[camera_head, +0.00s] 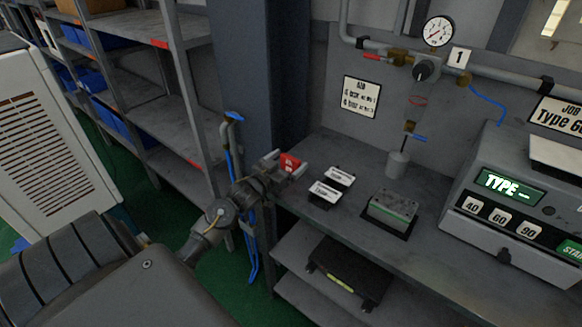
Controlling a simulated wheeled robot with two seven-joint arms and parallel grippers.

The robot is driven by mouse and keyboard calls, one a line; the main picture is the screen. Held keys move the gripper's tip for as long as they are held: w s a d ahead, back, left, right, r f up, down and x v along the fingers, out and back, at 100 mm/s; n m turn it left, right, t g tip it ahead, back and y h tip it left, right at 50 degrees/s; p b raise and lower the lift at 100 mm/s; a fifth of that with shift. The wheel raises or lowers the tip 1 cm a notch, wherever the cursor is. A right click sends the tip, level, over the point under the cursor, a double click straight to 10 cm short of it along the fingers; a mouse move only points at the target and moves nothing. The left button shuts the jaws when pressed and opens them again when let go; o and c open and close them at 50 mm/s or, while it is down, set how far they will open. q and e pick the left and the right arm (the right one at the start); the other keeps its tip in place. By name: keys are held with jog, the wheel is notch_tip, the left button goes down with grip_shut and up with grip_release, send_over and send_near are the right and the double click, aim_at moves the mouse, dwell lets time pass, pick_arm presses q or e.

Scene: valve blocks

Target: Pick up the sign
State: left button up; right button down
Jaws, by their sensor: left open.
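A small red sign (291,161) with a pale marking stands at the left end of the grey workbench (345,228). My left gripper (287,166) is right at the sign, its arm coming in from the lower left. Its fingers are open, and the sign shows between or just behind them. I cannot tell whether they touch it. The sign's lower part is hidden by the gripper. My right gripper is not in view.
Two small white-labelled blocks (330,188) lie just right of the sign, then a grey-green block on a dark pad (392,210). A machine with a green display (510,188) fills the bench's right. A column (258,75) rises behind. Blue hoses hang beside my left arm.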

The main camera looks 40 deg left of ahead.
pick_arm(q)
jog(key=c, duration=1.1)
